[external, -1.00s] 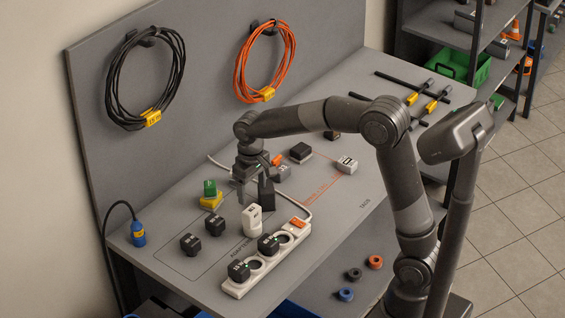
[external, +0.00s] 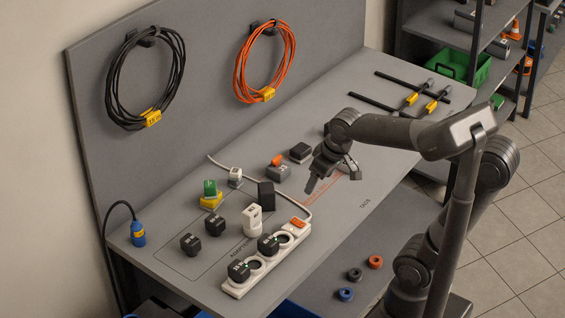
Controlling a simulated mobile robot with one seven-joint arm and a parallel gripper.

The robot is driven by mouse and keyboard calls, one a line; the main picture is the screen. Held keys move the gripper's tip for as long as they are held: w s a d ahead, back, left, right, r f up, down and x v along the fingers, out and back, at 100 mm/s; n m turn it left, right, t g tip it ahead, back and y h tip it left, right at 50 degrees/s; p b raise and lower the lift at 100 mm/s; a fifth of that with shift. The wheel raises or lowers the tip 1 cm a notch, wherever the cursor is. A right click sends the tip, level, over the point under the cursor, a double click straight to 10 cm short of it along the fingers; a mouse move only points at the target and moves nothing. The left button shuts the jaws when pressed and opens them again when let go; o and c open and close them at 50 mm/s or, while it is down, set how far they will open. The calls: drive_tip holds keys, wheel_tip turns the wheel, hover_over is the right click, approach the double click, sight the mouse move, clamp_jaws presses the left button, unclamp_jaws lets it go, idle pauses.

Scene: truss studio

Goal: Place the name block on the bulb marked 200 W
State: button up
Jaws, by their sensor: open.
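My gripper (external: 332,181) hangs low over the right part of the bench, its two fingers apart, with nothing visible between them. It covers the spot where a white block with a dark mark stood; I cannot make that block out behind it. No bulb and no 200 W mark can be read. A small white piece (external: 235,177) stands beside the white cord, left of a black upright adapter (external: 266,195). A grey block with an orange top (external: 279,170) and a black block (external: 300,152) stand left of my gripper.
A white power strip (external: 262,264) with black plugs lies at the front edge. A white adapter (external: 251,220), black cubes (external: 190,244) and a green and yellow piece (external: 210,195) stand behind it. Cable coils hang on the back panel. Bench between gripper and rear rods is clear.

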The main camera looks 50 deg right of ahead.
drive_tip(key=s+d+f+t, duration=0.1)
drive_tip(key=s, duration=0.7)
drive_tip(key=shift+f+t, duration=0.4)
drive_tip(key=shift+s+d, duration=0.1)
idle(0.6)
